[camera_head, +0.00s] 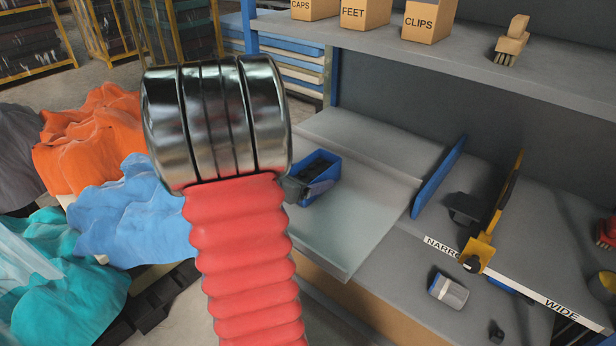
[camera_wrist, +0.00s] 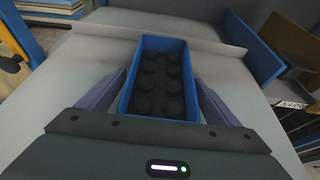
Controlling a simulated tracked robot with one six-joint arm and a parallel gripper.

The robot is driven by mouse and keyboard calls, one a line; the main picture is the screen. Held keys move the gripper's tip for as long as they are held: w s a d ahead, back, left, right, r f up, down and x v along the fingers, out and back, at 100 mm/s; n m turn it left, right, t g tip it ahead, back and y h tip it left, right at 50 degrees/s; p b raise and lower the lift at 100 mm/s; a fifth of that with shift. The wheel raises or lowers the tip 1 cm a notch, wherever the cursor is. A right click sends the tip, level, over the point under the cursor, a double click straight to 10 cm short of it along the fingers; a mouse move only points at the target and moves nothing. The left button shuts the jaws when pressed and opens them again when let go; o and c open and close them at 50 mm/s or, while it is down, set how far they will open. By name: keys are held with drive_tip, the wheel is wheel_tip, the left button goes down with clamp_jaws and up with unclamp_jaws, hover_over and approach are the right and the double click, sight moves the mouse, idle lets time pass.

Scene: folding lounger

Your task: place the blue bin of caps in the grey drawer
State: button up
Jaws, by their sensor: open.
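The blue bin (camera_head: 323,186) is an open box at the left part of a light grey tray-like surface (camera_head: 345,222). In the wrist view the bin (camera_wrist: 165,43) holds several dark round caps (camera_wrist: 158,88). My gripper (camera_wrist: 161,78) is open, with one finger along each long side of the bin. I cannot tell whether either finger touches it. In the head view my arm hides most of the gripper, and only a dark part shows beside the bin. The grey surface has a raised ridge and a front lip; I cannot tell if it is the drawer.
A blue divider (camera_head: 438,177) stands right of the grey surface. The upper shelf (camera_head: 400,57) holds labelled boxes (camera_head: 428,27) and a brush (camera_head: 512,39). Fabric piles (camera_head: 95,140) are at left.

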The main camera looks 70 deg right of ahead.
drive_tip(key=shift+r, duration=0.1)
drive_tip(key=v, duration=1)
drive_tip(key=shift+w+a+r, duration=0.15)
drive_tip(key=shift+a+r, duration=0.05)
drive_tip(key=shift+a, duration=0.05)
drive_tip(key=shift+w+a+r, duration=0.2)
drive_tip(key=shift+a+r, duration=0.05)
drive_tip(key=shift+a, duration=0.3)
drive_tip(key=w+a+r+m+t+y, duration=0.1)
drive_tip(key=w+a+m+t+y, duration=0.2)
drive_tip(key=a, duration=1.2)
drive_tip(key=w+a+r+m+t+y, duration=0.2)
drive_tip(key=w+a+m+t+y, duration=0.2)
drive_tip(key=a, duration=1.1)
drive_tip(key=w+a+r+m+t+y, duration=0.1)
drive_tip(key=w+a+m+t+y, duration=0.2)
drive_tip(key=a, duration=1.1)
drive_tip(key=m+t+y, duration=0.1)
drive_tip(key=m+y, duration=0.1)
drive_tip(key=m, duration=0.1)
drive_tip(key=shift+w+a+r+y, duration=0.2)
drive_tip(key=shift+w+a+y, duration=0.1)
drive_tip(key=shift+w+a, duration=0.1)
